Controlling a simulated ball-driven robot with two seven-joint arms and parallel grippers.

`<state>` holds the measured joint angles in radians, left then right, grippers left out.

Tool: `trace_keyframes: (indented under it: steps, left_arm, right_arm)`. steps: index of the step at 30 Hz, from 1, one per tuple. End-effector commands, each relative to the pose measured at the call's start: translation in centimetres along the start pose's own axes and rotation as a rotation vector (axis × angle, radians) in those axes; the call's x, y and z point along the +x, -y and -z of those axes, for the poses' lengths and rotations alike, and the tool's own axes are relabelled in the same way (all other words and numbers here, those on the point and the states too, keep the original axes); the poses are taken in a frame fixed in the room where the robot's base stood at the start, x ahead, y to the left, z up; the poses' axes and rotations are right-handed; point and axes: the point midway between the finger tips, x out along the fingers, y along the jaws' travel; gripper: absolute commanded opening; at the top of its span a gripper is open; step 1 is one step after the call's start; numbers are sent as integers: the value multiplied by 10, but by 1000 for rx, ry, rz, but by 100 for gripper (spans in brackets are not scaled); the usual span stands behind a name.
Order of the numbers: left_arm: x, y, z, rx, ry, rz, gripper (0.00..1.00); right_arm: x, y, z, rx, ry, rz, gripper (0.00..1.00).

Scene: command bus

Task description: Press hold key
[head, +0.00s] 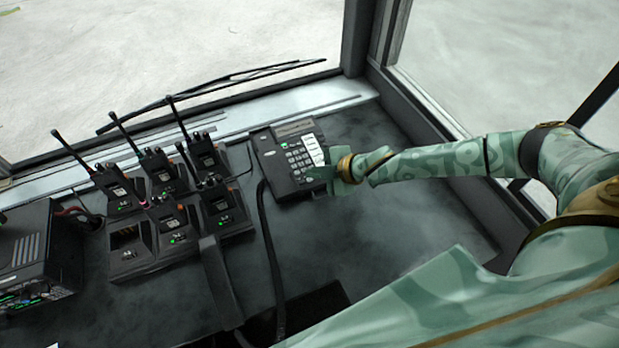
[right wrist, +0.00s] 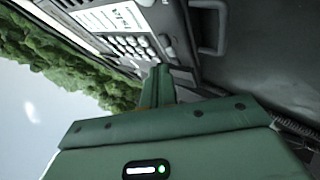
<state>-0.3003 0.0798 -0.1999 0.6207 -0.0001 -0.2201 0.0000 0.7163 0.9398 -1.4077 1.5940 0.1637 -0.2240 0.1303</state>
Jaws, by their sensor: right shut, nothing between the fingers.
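A black desk phone (head: 287,165) with a keypad of pale keys and a light column of keys on its right side lies on the dark dashboard. It also shows in the right wrist view (right wrist: 181,43), with its keys (right wrist: 130,45) near the fingertips. My right gripper (head: 333,172) is shut and empty at the lower right part of the phone. In the right wrist view its closed fingers (right wrist: 158,75) point at the lower keys. I cannot tell whether the tips touch a key. The labels are too small to read, so I cannot tell which key is hold. My left gripper is not in view.
Several handheld radios (head: 170,175) with antennas stand in chargers left of the phone. A black cord (head: 268,240) runs down from the phone. A black radio unit (head: 40,260) is at the far left. The dashboard right of the phone is clear below the windshield (head: 180,50).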

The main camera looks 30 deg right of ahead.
Motion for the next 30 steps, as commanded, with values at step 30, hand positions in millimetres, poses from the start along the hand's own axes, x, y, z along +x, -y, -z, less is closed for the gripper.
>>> trace_keyframes:
  steps: [30]
  left_arm:
    - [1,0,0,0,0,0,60]
  right_arm:
    - [6,4,-4,0,-1,-1,0]
